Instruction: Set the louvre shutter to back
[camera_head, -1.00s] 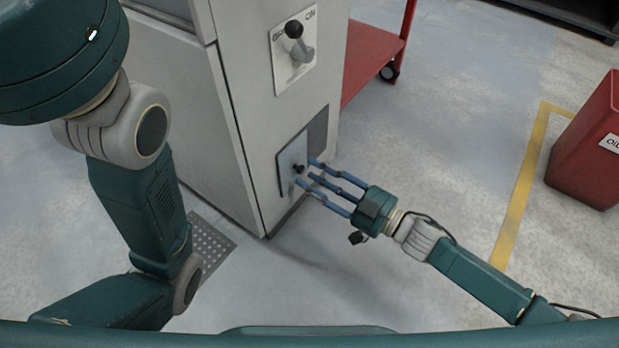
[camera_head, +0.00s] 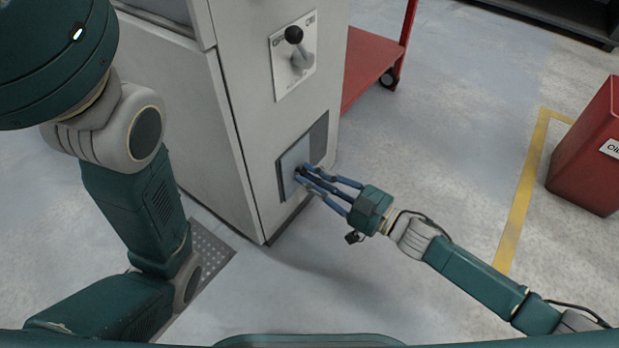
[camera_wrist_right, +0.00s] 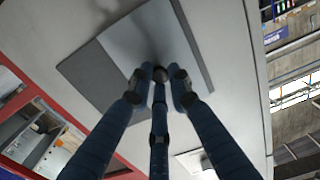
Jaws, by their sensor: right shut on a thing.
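The louvre shutter is a light grey sliding plate (camera_head: 293,162) low on the side of the pale machine. In the right wrist view the plate (camera_wrist_right: 150,35) has a dark opening on one side and a narrow dark strip on the other. Its small dark knob shows in the wrist view (camera_wrist_right: 161,74) between the fingertips. My right gripper (camera_head: 303,174) is shut on the knob; its fingers (camera_wrist_right: 160,80) hide part of it. My left arm is at the left of the head view, but its gripper is not in view.
A lever with a black ball (camera_head: 294,36) stands on a white plate above the shutter. A red cart (camera_head: 370,65) is behind the machine. A red bin (camera_head: 590,150) stands at the far right beside a yellow floor line (camera_head: 522,190). Floor around my right arm is clear.

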